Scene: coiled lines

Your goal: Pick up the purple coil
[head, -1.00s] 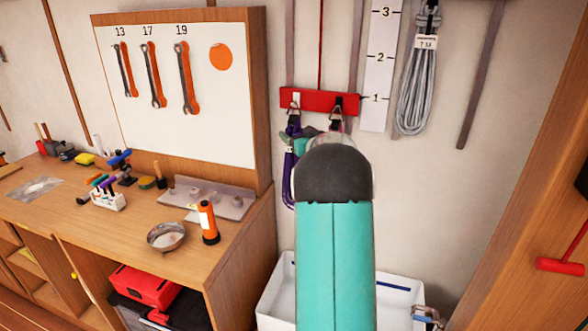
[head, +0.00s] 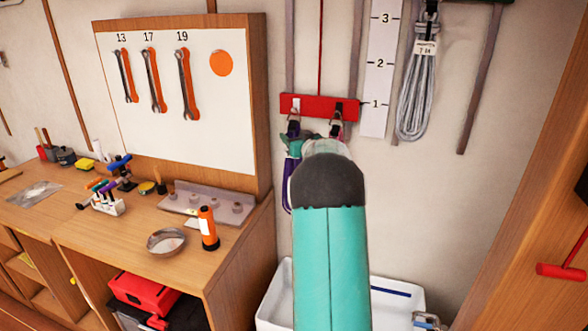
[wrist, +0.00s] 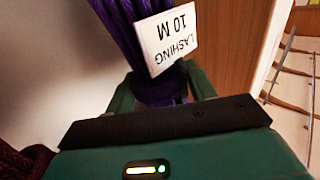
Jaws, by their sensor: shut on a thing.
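The purple coil (wrist: 122,22) fills the upper middle of the wrist view, with a white tag (wrist: 170,40) reading "LASHING 10 M", upside down there. My gripper (wrist: 163,90) has its green fingers on both sides of the coil's narrow part and is shut on it. In the head view a thin strip of the purple coil (head: 286,192) shows left of my teal arm, below the left hook of a red rack (head: 318,108). My arm hides most of it. I cannot tell whether its loop still rests on the hook.
A dark maroon coil (wrist: 22,162) is at the wrist view's lower left. A grey coil (head: 412,95) hangs right of the rack. A white bin (head: 275,300) stands below. A wooden workbench (head: 120,235) with tools is at left, a wooden panel (head: 530,190) at right.

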